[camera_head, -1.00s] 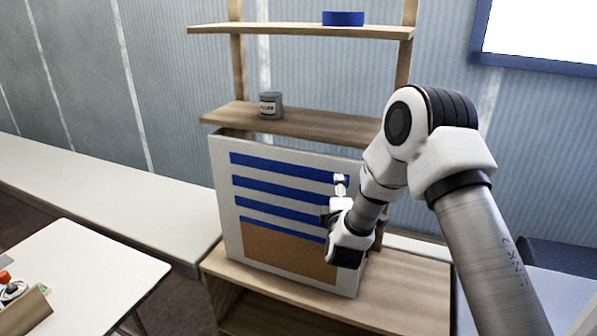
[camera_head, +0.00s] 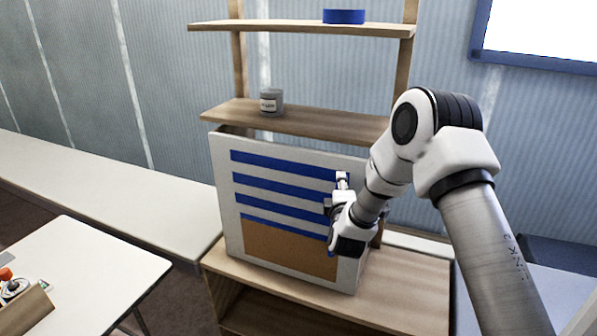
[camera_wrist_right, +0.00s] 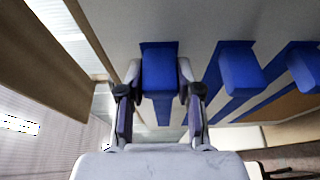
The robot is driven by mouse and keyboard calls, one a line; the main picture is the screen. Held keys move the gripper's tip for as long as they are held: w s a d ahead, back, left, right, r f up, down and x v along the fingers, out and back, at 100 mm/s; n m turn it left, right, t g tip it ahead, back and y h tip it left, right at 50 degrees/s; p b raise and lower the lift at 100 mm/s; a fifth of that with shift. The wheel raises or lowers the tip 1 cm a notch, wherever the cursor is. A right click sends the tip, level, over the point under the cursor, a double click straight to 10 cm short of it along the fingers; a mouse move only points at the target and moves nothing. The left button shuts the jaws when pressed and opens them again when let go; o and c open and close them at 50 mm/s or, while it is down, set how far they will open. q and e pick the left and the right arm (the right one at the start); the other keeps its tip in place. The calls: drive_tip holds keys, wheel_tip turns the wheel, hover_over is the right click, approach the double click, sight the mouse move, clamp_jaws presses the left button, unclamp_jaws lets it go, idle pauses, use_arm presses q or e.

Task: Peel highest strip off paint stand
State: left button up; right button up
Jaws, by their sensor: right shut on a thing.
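The paint stand (camera_head: 222,190) is an upright pale board with several horizontal blue strips above a brown panel. The highest strip (camera_head: 280,165) runs along the top of the board and looks flat against it over most of its length. My right gripper (camera_head: 342,181) is at that strip's right end. In the right wrist view, its two fingers (camera_wrist_right: 160,82) are shut on the strip's blue end tab (camera_wrist_right: 160,68). Tabs of lower strips (camera_wrist_right: 238,70) stick out beside it. My left gripper is not in view.
The board stands on a wooden shelf unit (camera_head: 410,283). A grey can (camera_head: 271,103) sits on the middle shelf and a blue roll (camera_head: 343,17) on the top shelf. A white table (camera_head: 90,265) with small items is at lower left.

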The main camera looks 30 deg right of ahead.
drive_tip(key=shift+a, duration=0.1)
drive_tip(key=s+a, duration=0.7)
drive_tip(key=a, duration=0.1)
drive_tip(key=shift+a, duration=0.15)
idle(0.5)
